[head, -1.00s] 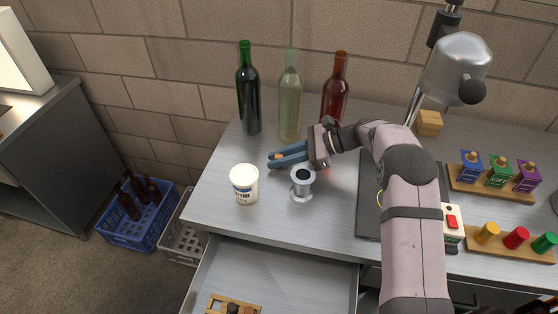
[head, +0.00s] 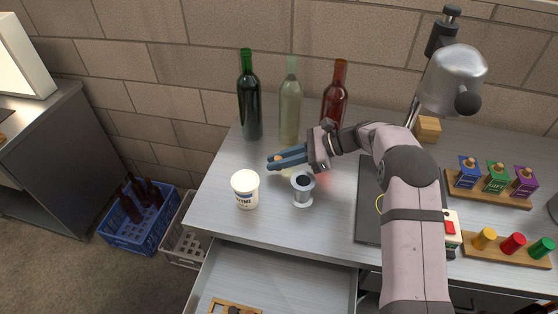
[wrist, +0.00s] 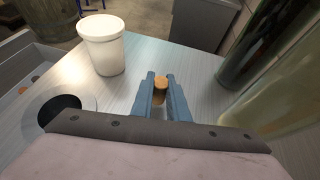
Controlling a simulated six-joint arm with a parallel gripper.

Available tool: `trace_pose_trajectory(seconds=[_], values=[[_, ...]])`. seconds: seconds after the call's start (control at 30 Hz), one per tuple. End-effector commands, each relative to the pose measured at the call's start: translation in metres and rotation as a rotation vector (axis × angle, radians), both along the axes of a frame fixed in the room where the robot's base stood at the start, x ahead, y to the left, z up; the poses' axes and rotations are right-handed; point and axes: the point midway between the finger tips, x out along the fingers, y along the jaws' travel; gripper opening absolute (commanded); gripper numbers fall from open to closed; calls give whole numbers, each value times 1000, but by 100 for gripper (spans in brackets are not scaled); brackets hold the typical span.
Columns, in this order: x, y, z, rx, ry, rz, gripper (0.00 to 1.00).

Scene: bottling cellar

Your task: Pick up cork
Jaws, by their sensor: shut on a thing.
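The cork (wrist: 160,82) is a small tan-orange piece between the two blue fingers in the wrist view. My gripper (wrist: 159,88) is shut on it, with the cork near the fingertips. In the head view my gripper (head: 273,163) reaches left over the counter, in front of the bottles. Only a small orange bit of the cork (head: 279,157) shows there; the fingers hide most of it. The fingers seem a little above the counter, but the exact gap is hard to tell.
A white tub (head: 245,190) and a metal cup (head: 303,190) stand in front of my gripper. A dark green bottle (head: 249,105), a clear bottle (head: 290,112) and a red bottle (head: 335,100) stand behind. An open drawer (head: 275,270) juts out below the counter (head: 225,215).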

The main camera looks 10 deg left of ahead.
Motion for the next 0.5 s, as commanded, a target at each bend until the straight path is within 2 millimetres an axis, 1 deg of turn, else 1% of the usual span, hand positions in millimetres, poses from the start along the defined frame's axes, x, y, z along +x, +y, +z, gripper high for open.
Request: trace_pose_trajectory(seconds=[0.03,0.17,0.5], values=[[0,0,12,0,-1,0,0],[0,0,33,0,-2,1,0],[0,0,98,0,-2,1,0]])
